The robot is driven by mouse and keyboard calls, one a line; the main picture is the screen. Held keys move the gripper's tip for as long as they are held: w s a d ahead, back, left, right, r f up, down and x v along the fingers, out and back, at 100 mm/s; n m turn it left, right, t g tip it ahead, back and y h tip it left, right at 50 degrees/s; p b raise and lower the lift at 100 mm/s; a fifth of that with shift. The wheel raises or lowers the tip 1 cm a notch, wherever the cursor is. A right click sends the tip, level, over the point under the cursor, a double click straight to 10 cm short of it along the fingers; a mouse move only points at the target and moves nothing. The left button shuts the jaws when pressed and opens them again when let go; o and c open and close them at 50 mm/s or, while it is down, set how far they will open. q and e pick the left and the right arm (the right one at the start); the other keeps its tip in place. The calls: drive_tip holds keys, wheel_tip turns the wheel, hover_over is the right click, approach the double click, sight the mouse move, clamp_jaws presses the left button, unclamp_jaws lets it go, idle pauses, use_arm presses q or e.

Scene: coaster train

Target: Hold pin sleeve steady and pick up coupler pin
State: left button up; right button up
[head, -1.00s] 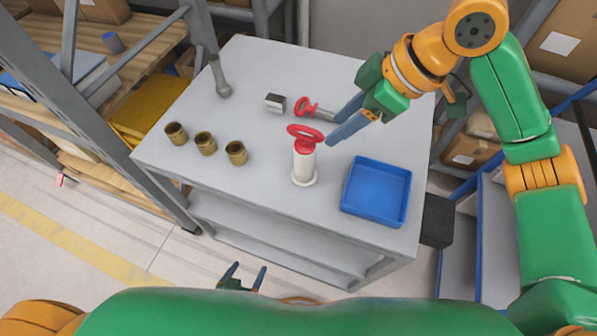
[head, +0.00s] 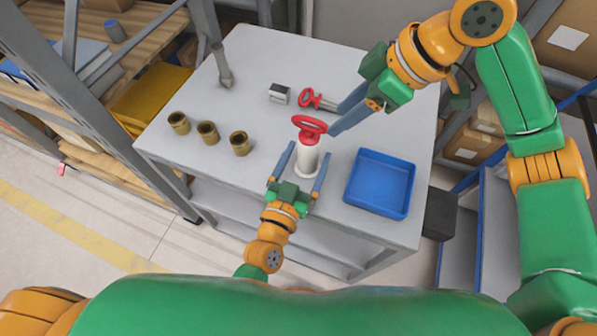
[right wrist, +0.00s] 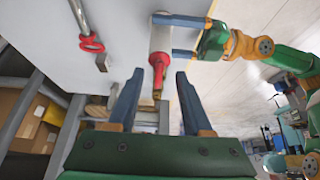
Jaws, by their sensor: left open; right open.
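The white pin sleeve (head: 306,160) stands upright on a round base near the table's front. The coupler pin's red ring handle (head: 309,125) and red collar sit on top of it; any shaft inside is hidden. In the right wrist view the sleeve (right wrist: 160,40) and the red handle (right wrist: 158,62) appear ahead of the fingers. My left gripper (head: 307,153) is open, with one finger on each side of the sleeve; I cannot tell whether they touch it. My right gripper (head: 336,120) is open and empty, its fingertips just right of the ring.
A second red-handled pin (head: 311,98) lies behind, by a small dark-and-white block (head: 279,94). Three brass cups (head: 207,133) stand at left. A blue tray (head: 381,183) sits at right.

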use_arm(q)
drive_tip(key=shift+w+d, duration=0.2)
drive_tip(key=shift+w, duration=0.3)
drive_tip(key=shift+s, duration=0.1)
clamp_jaws()
